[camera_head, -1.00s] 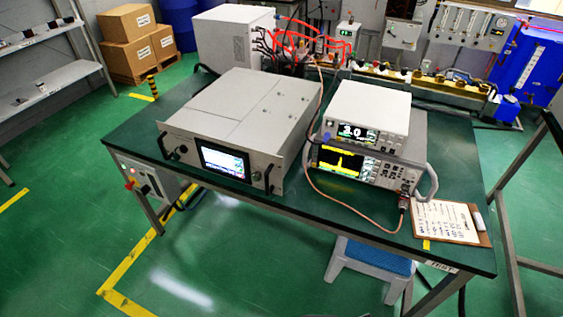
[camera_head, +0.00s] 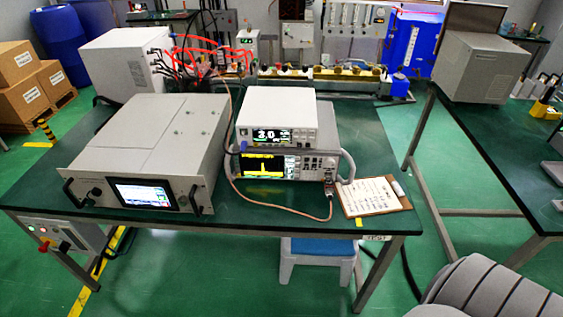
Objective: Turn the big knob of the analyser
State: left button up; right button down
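A cable (camera_head: 275,205) runs to the analyser's lower right front. Neither of my grippers is in view.
A large rack unit (camera_head: 150,150) with a touchscreen stands left of the analyser. A clipboard (camera_head: 372,197) lies to its right. A blue stool (camera_head: 318,247) is under the table's front edge. A second table (camera_head: 490,130) with a grey box (camera_head: 482,70) stands at right.

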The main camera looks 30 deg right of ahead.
aim_at(330, 163)
jog(key=z, duration=0.55)
jog(key=k, duration=1.3)
jog(key=u, duration=0.3)
jog(key=i, duration=1.7)
jog(key=z, duration=0.35)
